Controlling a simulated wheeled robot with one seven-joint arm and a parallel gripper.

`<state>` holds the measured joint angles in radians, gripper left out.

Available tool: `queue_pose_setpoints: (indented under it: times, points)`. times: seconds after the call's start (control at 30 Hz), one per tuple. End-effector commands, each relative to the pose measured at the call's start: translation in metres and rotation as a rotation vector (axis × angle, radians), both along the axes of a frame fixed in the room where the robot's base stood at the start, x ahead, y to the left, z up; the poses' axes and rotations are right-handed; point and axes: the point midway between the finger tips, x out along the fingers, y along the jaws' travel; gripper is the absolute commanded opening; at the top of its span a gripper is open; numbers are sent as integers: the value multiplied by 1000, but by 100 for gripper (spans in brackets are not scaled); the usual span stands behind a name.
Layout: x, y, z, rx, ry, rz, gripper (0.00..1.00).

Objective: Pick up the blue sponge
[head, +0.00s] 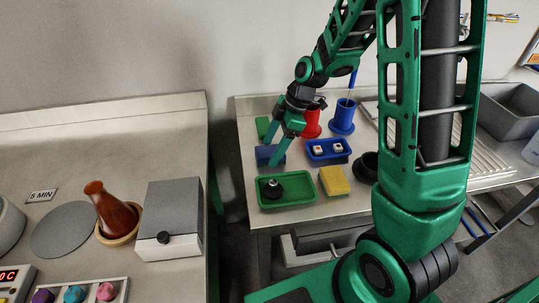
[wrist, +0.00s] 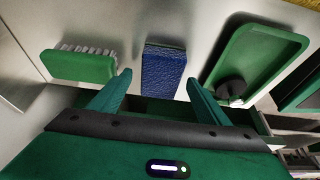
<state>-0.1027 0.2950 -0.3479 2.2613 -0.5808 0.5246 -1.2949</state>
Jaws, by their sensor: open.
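The blue sponge (head: 263,155) lies on the metal table, to the left of the small blue tray. In the wrist view the blue sponge (wrist: 163,72) appears between and ahead of my two green fingers, with space on both sides. My gripper (head: 274,146) is open and empty, its fingers pointing down beside the sponge. It also shows in the wrist view (wrist: 160,79), with the fingertips on either side of the sponge's near part. I cannot tell the exact height of the fingertips above the table.
A green brush (wrist: 80,66) lies left of the sponge, and a green tray (wrist: 288,42) holding a dark object lies to its right. A yellow sponge (head: 334,181), small blue tray (head: 318,157), red cup (head: 311,125) and blue cup (head: 342,120) stand nearby. A gap separates the left bench (head: 120,140).

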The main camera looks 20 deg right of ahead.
Motion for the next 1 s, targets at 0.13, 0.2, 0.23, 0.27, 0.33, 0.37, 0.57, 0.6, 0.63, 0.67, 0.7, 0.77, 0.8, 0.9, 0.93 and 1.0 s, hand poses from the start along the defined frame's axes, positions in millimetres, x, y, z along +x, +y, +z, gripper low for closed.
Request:
queue_pose_setpoints:
  times: [0.13, 0.2, 0.23, 0.27, 0.33, 0.37, 0.57, 0.6, 0.63, 0.67, 0.7, 0.77, 0.8, 0.9, 0.93, 1.0]
  points:
    - [0, 0, -1, 0, 0, 0, 70]
    - [0, 0, -2, 0, 0, -1, 70]
    - [0, 0, -2, 0, 0, -1, 70]
    - [0, 0, -3, 0, 1, -1, 70]
    - [0, 0, -4, 0, 1, -1, 70]
    - [0, 0, -4, 0, 1, -1, 70]
    - [0, 0, -5, 0, 1, -1, 70]
    - [0, 0, -5, 0, 0, 0, 70]
    - [0, 0, -5, 0, 0, -1, 70]
    - [0, 0, -5, 0, 0, 0, 70]
    - [0, 0, -5, 0, 0, 0, 70]
    - [0, 0, -5, 0, 0, 0, 56]
    - [0, 0, -5, 0, 0, 0, 46]
    - [0, 0, -5, 0, 0, 0, 27]
    - [0, 0, -5, 0, 0, 0, 27]
    - [0, 0, -5, 0, 0, 0, 23]
